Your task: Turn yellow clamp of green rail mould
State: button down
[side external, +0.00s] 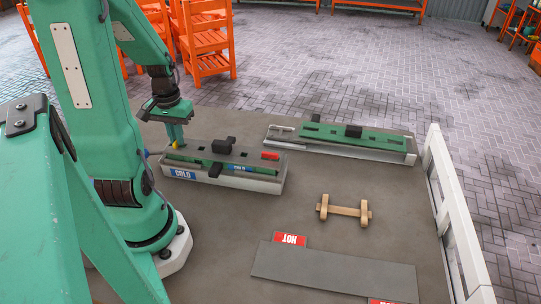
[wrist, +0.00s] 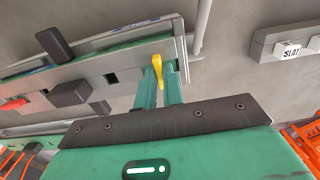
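The near rail mould (side external: 225,170) is a long grey block with green rails and a blue COLD label. It lies on the table in front of my arm. It also shows in the wrist view (wrist: 95,68). Its yellow clamp (wrist: 184,62) stands at one end, the left end in the side view (side external: 174,146). My gripper (wrist: 159,72) is right at this clamp, pointing down in the side view (side external: 177,140). Its fingers are a little apart with some yellow between the tips. Whether they press on the clamp is unclear. A red clamp (side external: 270,156) sits at the mould's other end.
A second mould with a green top (side external: 372,138) lies behind to the right. A wooden dumbbell-shaped piece (side external: 343,210) and a dark plate (side external: 335,273) with red HOT labels are at the front right. A white railing (side external: 455,215) bounds the right edge. Table between them is bare.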

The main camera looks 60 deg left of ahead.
jog(key=shift+n, duration=0.4)
jog(key=n, duration=0.7)
jog(key=shift+n, duration=0.4)
jog(key=n, duration=0.4)
jog(key=shift+n, duration=0.3)
jog(key=n, duration=0.4)
jog(key=shift+n, duration=0.3)
jog(key=c, duration=1.5)
grip_release()
jog(key=shift+r, duration=0.2)
